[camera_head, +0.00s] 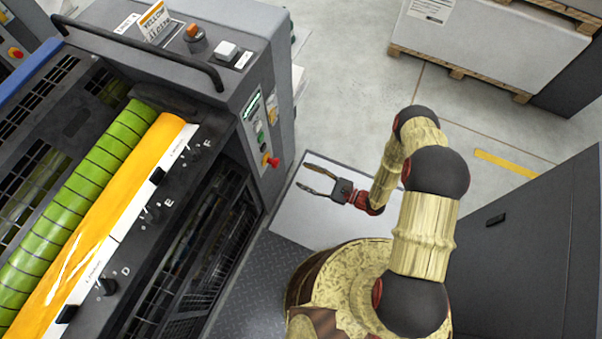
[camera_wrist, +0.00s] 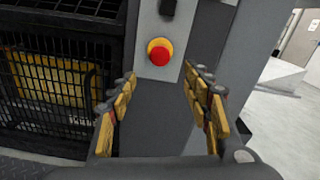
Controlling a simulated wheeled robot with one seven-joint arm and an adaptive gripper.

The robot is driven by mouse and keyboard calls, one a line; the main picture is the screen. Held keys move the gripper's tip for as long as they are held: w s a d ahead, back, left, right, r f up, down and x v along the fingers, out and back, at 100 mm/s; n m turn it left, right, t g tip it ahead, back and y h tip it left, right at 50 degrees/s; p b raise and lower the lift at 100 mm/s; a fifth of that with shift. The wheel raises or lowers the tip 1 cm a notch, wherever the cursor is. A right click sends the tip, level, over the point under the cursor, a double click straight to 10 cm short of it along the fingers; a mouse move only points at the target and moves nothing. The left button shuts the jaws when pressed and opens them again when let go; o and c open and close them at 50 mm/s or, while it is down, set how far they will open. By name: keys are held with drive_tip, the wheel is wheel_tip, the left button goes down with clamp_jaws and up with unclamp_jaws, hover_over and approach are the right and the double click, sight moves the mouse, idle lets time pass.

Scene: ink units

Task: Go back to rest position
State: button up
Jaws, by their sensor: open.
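My gripper (camera_head: 318,181) is open and empty in the head view, held out to the left from my folded arm, above a pale flat surface. It points toward the side of the ink unit (camera_head: 262,40) and is apart from it. In the wrist view my gripper's two fingers (camera_wrist: 163,105) are spread wide with nothing between them. Beyond them are the machine's grey side panel and a red emergency button on a yellow ring (camera_wrist: 159,51).
The ink unit's yellow roller (camera_head: 120,215) and green roller (camera_head: 70,215) lie at the left, with knobs along their edge. A dark grey cabinet (camera_head: 530,260) stands close at the right. A wrapped pallet load (camera_head: 490,40) is at the back. Open floor (camera_head: 350,80) lies between.

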idle(0.7)
drive_tip(key=s+a+n+g, duration=0.1)
drive_tip(key=s+a+g, duration=0.1)
drive_tip(key=s+g, duration=0.6)
drive_tip(key=s+d+r+n+g+h, duration=0.1)
drive_tip(key=s+d+r+n+g, duration=0.1)
drive_tip(key=s+r+n+g, duration=0.3)
drive_tip(key=d+r+n+t+h, duration=0.1)
drive_tip(key=d+r+n+h, duration=0.4)
drive_tip(key=r, duration=0.5)
drive_tip(key=d+r+n+t+h, duration=0.1)
drive_tip(key=d+r+n+h, duration=0.25)
drive_tip(key=d+r, duration=0.45)
drive_tip(key=d+r+n+t+h, duration=0.1)
drive_tip(key=d+r+n+h, duration=0.3)
drive_tip(key=r, duration=0.8)
drive_tip(key=s+r+t+h, duration=0.1)
drive_tip(key=r+t, duration=0.3)
drive_tip(key=r, duration=0.5)
drive_tip(key=s+d+r+n+t+h, duration=0.1)
drive_tip(key=r+t, duration=0.3)
drive_tip(key=r, duration=0.6)
drive_tip(key=shift+s+d+t+h, duration=0.3)
drive_tip(key=shift+s+h, duration=0.25)
drive_tip(key=shift+r+n, duration=0.1)
drive_tip(key=shift+n, duration=0.15)
